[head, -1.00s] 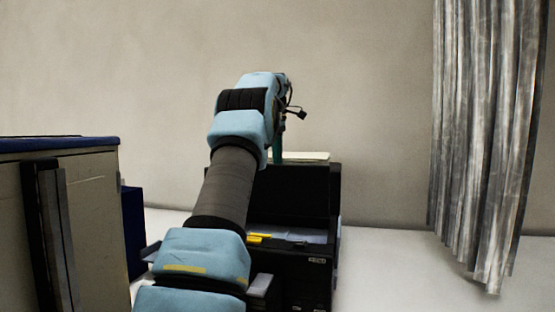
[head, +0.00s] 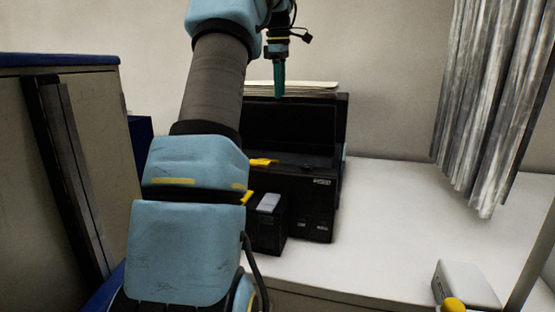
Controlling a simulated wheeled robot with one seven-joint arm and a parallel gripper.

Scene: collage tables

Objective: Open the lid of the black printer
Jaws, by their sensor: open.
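The black printer (head: 315,205) stands on the white table, partly hidden by my arm on its left. A broad black panel (head: 310,125), which looks like its lid, stands up at the back of the printer. A dark recessed top surface shows in front of it. A yellow part (head: 262,161) shows at the printer's left side. My gripper (head: 279,93), with teal fingers, points down in front of the panel's upper edge. I see the fingers side-on, open, with nothing visible between them. I cannot tell whether they touch the panel.
A pale stack (head: 310,86) shows behind the panel. A beige cabinet with a blue top (head: 60,60) stands close on the left. A grey curtain (head: 490,100) hangs at the right. A white box (head: 468,282) and yellow ball (head: 453,304) are at lower right. The white table (head: 390,220) is clear between.

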